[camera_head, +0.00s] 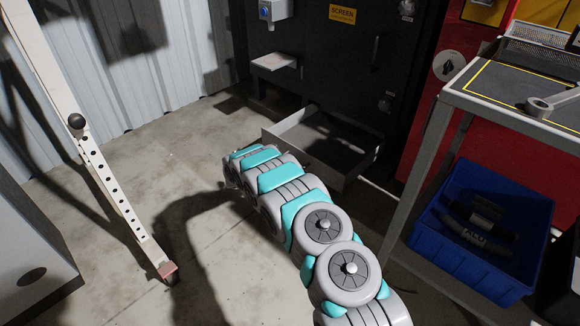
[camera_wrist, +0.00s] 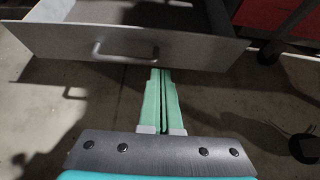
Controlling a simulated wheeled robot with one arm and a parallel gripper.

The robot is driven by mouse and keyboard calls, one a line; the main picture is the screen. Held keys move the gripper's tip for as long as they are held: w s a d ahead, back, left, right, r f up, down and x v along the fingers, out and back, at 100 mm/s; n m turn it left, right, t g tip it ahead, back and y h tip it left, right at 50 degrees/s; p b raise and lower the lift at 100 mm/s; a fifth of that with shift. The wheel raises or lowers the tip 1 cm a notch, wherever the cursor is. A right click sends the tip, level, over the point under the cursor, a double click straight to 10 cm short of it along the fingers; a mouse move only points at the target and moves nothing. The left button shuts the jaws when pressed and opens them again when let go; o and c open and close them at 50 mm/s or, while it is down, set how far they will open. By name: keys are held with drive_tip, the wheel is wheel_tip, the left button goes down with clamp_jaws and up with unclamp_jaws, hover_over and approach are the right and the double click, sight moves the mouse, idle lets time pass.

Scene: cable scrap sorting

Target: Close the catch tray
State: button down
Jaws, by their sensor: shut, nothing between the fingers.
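The catch tray (camera_head: 290,124) is a grey drawer pulled out at the bottom of the dark machine (camera_head: 330,70), close above the floor. In the wrist view its front panel (camera_wrist: 205,52) spans the upper part, with a bar handle (camera_wrist: 125,57) on it. The tray's inside shows behind the panel. My gripper (camera_wrist: 158,72) is shut and empty. Its fingertips point at the panel's lower edge, just right of the handle; whether they touch it I cannot tell. In the head view my arm hides part of the tray front, and the fingers cannot be made out.
A grey bench (camera_head: 440,105) stands right of the tray, with a blue crate (camera_head: 475,270) of scrap beneath it. A white perforated post (camera_head: 110,195) stands at left. A small shelf (camera_head: 275,62) juts from the machine. The concrete floor left of my arm is clear.

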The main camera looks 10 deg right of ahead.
approach(312, 161)
drive_tip(key=x, duration=0.3)
drive_tip(key=f+x, duration=0.1)
drive_tip(key=x, duration=0.1)
drive_tip(key=shift+s+a, duration=0.1)
drive_tip(key=shift+a, duration=0.2)
drive_tip(key=shift+w+d, duration=0.5)
drive_tip(key=shift+d, duration=0.15)
